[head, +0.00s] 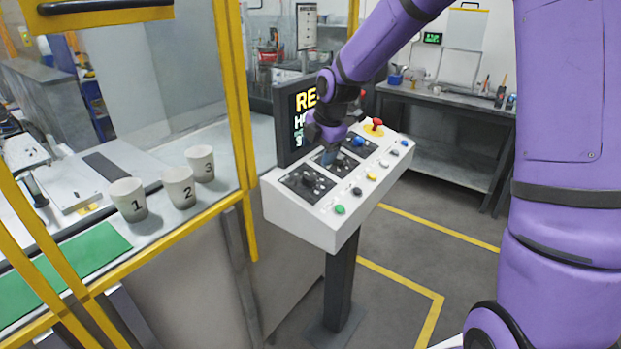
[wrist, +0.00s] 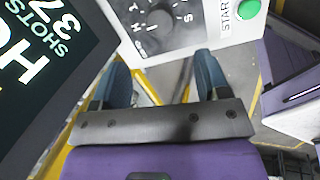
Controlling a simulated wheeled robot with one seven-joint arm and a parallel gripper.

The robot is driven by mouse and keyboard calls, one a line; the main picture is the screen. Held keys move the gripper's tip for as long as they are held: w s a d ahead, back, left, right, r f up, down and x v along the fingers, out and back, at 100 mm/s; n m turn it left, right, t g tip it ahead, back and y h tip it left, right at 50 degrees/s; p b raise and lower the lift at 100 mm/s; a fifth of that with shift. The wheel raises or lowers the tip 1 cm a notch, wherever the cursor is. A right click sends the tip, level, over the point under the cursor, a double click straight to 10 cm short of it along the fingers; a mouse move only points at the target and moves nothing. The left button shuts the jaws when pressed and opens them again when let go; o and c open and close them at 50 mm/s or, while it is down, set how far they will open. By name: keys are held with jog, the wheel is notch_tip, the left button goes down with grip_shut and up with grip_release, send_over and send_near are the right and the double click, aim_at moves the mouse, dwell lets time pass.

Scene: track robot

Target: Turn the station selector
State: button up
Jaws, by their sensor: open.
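A white sloped console (head: 300,222) on a post carries a row of dark plates with rotary knobs. The nearest dial (head: 307,181) is on the left, by the green button; no label naming it the station selector is readable. In the head view my gripper (head: 331,150) is over the middle of the console and hides part of the dials.
A dark display screen (head: 298,118) stands upright behind the console. Coloured buttons, including a green one (head: 340,210), line its front, and a red knob (head: 376,123) is at its far end. Yellow-framed glass and numbered cups (head: 178,187) are at the left.

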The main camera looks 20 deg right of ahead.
aim_at(310, 176)
jog(key=x, duration=0.9)
jog(key=shift+w+f, duration=0.1)
jog(key=shift+f, duration=0.15)
jog(key=shift+c, duration=0.3)
jog(key=c, duration=0.9)
